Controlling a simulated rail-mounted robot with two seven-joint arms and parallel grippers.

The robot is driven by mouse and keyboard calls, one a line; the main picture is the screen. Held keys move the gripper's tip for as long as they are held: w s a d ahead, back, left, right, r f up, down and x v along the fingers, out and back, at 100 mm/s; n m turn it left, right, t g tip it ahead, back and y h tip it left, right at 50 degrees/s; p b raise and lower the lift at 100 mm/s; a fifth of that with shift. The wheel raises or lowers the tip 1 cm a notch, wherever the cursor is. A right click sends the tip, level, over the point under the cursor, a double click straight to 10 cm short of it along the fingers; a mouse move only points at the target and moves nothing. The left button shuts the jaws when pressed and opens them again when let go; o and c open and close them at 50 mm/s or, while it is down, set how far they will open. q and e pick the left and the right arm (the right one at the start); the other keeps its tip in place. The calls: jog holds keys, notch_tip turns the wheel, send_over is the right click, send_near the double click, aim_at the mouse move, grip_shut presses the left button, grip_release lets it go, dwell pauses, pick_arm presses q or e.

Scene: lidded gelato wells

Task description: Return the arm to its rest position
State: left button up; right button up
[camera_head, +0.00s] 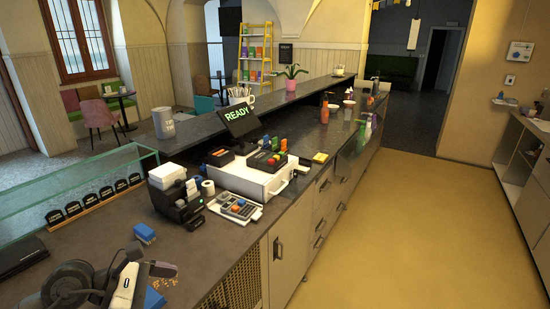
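Part of my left arm (122,284) shows at the bottom left, over the near end of the dark counter. My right arm and gripper are not in view.
A glass case (75,187) with a row of black labels (97,199) stands left. The yellow floor (410,230) is clear.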

pick_arm(q)
jog(key=w+r+n+t+h, duration=0.3)
jog(key=r+n+t+h, duration=0.2)
jog(key=r+n+t, duration=1)
jog(key=a+r+n+t+y, duration=0.3)
jog(key=n+y, duration=0.5)
jog(key=n, duration=0.2)
jog(key=a+r+n+t+y, duration=0.2)
jog(key=a+r+n+y, duration=0.2)
jog(key=n+y, duration=0.55)
jog(key=s+d+f+n+g, duration=0.1)
jog(key=s+f+n+g, duration=0.25)
jog(key=f, duration=0.55)
jog(key=s+d+f+n+g, duration=0.25)
jog(key=f+n+g, duration=0.25)
jog(key=f, duration=0.5)
jog(key=s+d+f+n+g, duration=0.1)
jog(key=s+f+n+g, duration=0.3)
jog(key=f, duration=0.5)
jog(key=s+d+f+n+g+h, duration=0.3)
jog(key=s+f+g, duration=0.5)
jog(key=s+f, duration=1.55)
notch_tip(320, 180, up, 30)
jog(key=y+p, duration=0.1)
jog(key=p, duration=2.7)
jog(key=shift+s+d+f+p, duration=0.2)
jog(key=shift+d+p, duration=0.2)
jog(key=shift+d, duration=0.05)
